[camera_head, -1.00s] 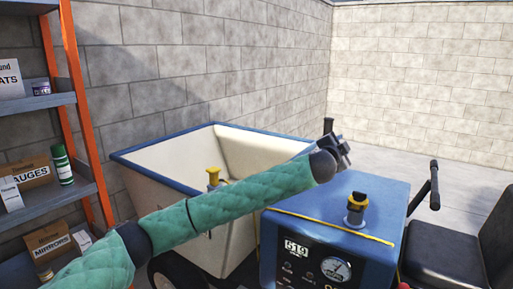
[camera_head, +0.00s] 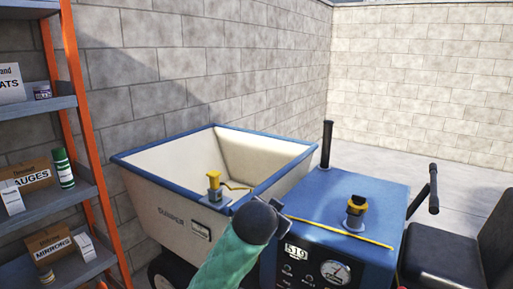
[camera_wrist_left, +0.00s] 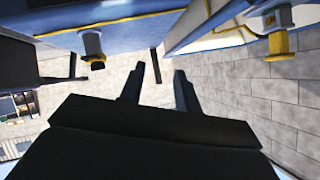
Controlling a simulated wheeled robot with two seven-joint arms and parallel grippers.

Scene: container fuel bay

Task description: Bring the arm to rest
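My left arm (camera_head: 232,255) comes up from the bottom of the head view, its dark wrist end in front of the dumper's edge. The wrist mostly hides my left gripper in that view. In the left wrist view my left gripper (camera_wrist_left: 159,71) has its two fingers apart with nothing between them. The blue machine body (camera_head: 320,205) stands just beyond, with a black-and-yellow capped filler (camera_head: 356,212) on top. My right gripper is in neither view.
A cream skip with a blue rim (camera_head: 165,185) carries a yellow-topped fitting (camera_head: 214,184). A black pipe (camera_head: 326,145) stands upright behind the blue body. An orange-posted shelf (camera_head: 85,130) with boxes is at left, a black seat (camera_head: 450,245) at right.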

